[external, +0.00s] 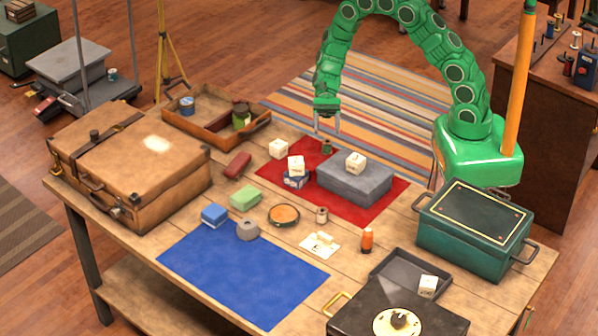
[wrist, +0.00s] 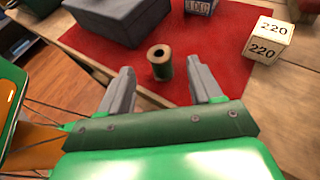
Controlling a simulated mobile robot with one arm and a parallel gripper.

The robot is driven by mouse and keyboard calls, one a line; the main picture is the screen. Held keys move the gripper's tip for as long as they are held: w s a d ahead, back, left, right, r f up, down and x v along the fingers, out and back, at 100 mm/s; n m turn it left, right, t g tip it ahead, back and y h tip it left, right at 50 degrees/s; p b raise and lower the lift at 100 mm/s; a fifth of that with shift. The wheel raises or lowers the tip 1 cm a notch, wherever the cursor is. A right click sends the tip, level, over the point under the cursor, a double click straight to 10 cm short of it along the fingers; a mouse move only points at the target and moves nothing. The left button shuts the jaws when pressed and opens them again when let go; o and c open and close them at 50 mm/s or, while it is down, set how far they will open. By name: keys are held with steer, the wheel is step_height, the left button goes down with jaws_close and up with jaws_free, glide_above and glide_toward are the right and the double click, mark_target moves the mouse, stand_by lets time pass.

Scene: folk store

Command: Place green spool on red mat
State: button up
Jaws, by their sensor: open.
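The green spool (wrist: 160,64) stands upright on the red mat (wrist: 213,47), with its brown top and dark centre hole showing. In the external view the spool (external: 326,147) is near the mat's far edge, just below my gripper. The red mat (external: 370,212) lies flat on the workbench. My gripper (external: 326,130) points down above the spool, open and empty. In the wrist view my gripper (wrist: 162,82) has one finger on each side of the spool's line, with the spool a little beyond the fingertips. No contact shows.
A grey box (external: 352,183) with a white cube on top sits on the mat. A white cube (wrist: 266,40) marked 220 stands near the spool, beside the mat's edge. Another cube on a blue block (external: 296,180) is close by.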

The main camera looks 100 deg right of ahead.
steer(key=v, duration=0.4)
steer(key=s+a+r+n+g+h, duration=0.55)
steer(key=s+a+r+n, duration=0.45)
steer(key=s+a+r, duration=0.3)
steer(key=s+d+r+n+t+h, duration=0.1)
steer(key=s+r+n+h, duration=0.3)
steer(key=s, duration=0.6)
steer(key=s+d+r+n+t+h, duration=0.1)
steer(key=s+r+n+h, duration=0.3)
steer(key=s, duration=0.6)
steer(key=shift+d+n, duration=0.7)
